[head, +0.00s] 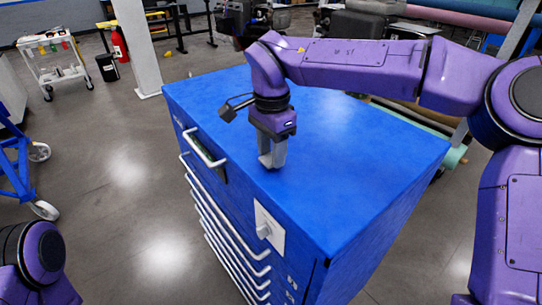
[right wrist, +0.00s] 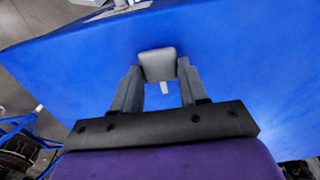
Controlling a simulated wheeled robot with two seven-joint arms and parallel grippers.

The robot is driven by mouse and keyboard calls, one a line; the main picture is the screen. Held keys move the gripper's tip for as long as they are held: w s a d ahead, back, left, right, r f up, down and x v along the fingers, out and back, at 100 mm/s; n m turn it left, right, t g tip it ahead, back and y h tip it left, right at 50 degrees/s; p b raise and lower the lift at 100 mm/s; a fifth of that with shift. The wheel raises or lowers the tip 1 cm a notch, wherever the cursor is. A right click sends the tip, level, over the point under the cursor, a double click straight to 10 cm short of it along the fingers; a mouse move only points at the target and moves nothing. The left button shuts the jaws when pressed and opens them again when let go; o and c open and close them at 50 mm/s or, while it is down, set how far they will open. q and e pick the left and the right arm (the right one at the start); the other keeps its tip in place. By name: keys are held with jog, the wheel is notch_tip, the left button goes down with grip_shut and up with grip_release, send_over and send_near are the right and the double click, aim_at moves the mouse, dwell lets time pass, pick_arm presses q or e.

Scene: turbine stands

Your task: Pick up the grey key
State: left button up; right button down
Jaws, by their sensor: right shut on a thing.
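The grey key (right wrist: 157,64) shows in the right wrist view as a rounded grey block between the fingers, with a small pale part below it. My right gripper (head: 269,161) is shut on the key, fingers pointing down at the blue cabinet's top near its left edge. The gripper also shows in the right wrist view (right wrist: 158,74). In the head view the fingers mostly hide the key, and I cannot tell whether it touches the top. My left gripper is out of view; only part of my left arm shows at the lower left.
The blue cabinet (head: 350,165) has a mostly bare top and several drawers with white handles (head: 204,150). A white plate with a grey knob (head: 264,231) is on its front. A white cart (head: 53,66) and a pillar (head: 140,45) stand behind left.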

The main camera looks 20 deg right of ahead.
jog(key=s+d+r+b, duration=0.2)
jog(key=s+d+r, duration=0.1)
jog(key=s+r, duration=0.8)
jog(key=s, duration=0.2)
jog(key=shift+s+d+r+b, duration=0.25)
jog(key=shift+s+d+b, duration=0.05)
jog(key=shift+s+b, duration=0.1)
jog(key=c, duration=1.5)
grip_release()
grip_shut()
